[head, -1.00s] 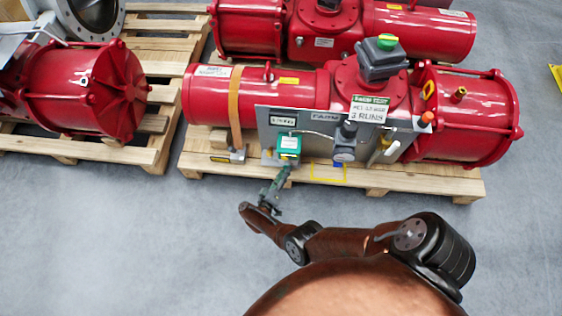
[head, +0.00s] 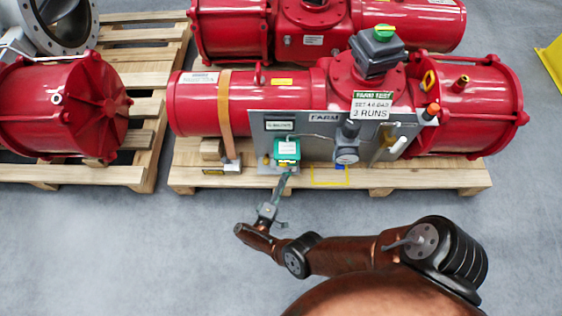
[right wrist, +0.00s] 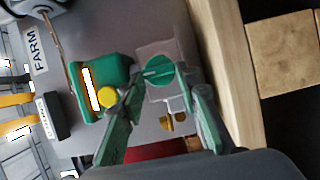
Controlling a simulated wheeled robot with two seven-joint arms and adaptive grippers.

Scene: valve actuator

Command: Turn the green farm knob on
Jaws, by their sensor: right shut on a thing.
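The green farm knob (right wrist: 155,70) is a round knob with a light line across its face, on the grey panel (right wrist: 150,25) in the right wrist view. My right gripper (right wrist: 163,82) has its two green-grey fingers on either side of the knob and is shut on it. In the head view my right gripper (head: 284,182) reaches up to the lower left of the panel, just below a green box (head: 287,150). The knob is too small to make out there. My left gripper is in neither view.
The green box with a yellow button (right wrist: 107,97) sits close beside the knob. Brass fittings (right wrist: 174,122) lie on its other side. The red actuator (head: 300,95) stands on a wooden pallet (head: 440,180).

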